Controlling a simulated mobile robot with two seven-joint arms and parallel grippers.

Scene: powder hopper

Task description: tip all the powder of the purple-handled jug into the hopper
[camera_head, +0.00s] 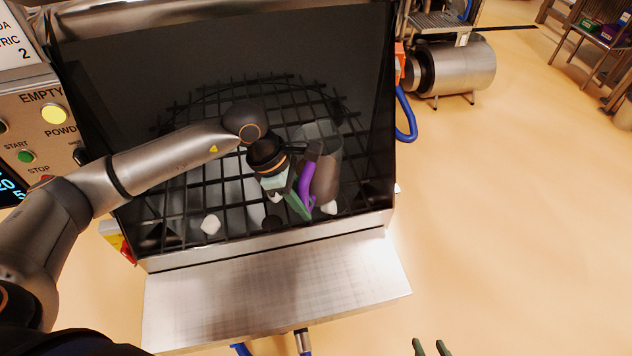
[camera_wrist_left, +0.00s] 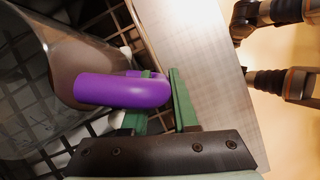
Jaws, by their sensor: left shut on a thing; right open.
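The clear jug (camera_head: 322,140) has a purple handle (camera_head: 306,186) and holds grey-brown powder. It is over the barred grid of the hopper (camera_head: 262,239), near its right front, and looks roughly upright. My left gripper (camera_head: 301,207) is shut on the handle. In the left wrist view the purple handle (camera_wrist_left: 120,91) lies at the green fingers (camera_wrist_left: 160,105), with the jug wall (camera_wrist_left: 45,50) to the left and powder inside. I cannot tell how high the jug is above the grid. My right gripper (camera_head: 431,347) is open and empty at the bottom edge, only its green fingertips showing.
White lumps (camera_head: 210,224) lie on the hopper grid. A flat steel shelf (camera_head: 270,295) juts out in front. A control panel (camera_head: 35,130) stands at the left, with a blue hose (camera_head: 406,115) and a steel motor (camera_head: 460,68) to the right.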

